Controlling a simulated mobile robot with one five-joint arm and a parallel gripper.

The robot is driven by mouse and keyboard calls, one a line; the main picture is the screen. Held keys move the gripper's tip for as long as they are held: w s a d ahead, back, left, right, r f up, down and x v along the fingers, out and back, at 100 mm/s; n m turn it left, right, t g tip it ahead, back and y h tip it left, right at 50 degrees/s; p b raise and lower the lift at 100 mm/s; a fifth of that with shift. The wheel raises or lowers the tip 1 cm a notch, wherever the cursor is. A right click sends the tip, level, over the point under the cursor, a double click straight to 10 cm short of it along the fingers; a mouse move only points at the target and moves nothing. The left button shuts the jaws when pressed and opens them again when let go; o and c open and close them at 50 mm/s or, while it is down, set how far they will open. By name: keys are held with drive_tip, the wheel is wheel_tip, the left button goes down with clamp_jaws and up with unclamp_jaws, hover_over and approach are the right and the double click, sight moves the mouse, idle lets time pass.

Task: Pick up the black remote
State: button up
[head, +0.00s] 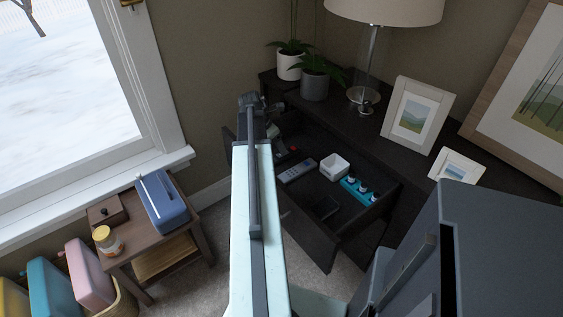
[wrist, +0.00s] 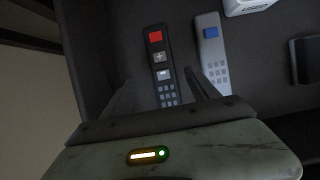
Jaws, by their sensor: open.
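The black remote (wrist: 158,60) lies in the open dark drawer (head: 330,232). In the wrist view it has a red button at its far end, grey buttons below and a small keypad. My gripper (wrist: 162,82) is open, with one finger on each side of the remote's near part in that view. Nothing is gripped, and I cannot tell how high the fingers are above the drawer floor. The remote's near end is hidden by my gripper body. In the head view my arm hides most of the remote.
A grey remote (wrist: 212,48) with a blue button lies just right of the black one. The drawer also holds a white box (head: 335,166), a teal holder (head: 357,191) and a dark flat item (head: 325,207). Drawer walls surround my gripper. Plants, a lamp and frames stand on top.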

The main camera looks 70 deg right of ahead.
drive_tip(key=shift+s+d+f, duration=0.2)
drive_tip(key=shift+f, duration=0.25)
drive_tip(key=b+x, duration=0.5)
drive_tip(key=shift+a+f, duration=0.2)
drive_tip(key=shift+f, duration=0.1)
drive_tip(key=shift+r, duration=0.2)
clamp_jaws()
wheel_tip(320, 180, up, 10)
drive_tip(key=p, duration=1)
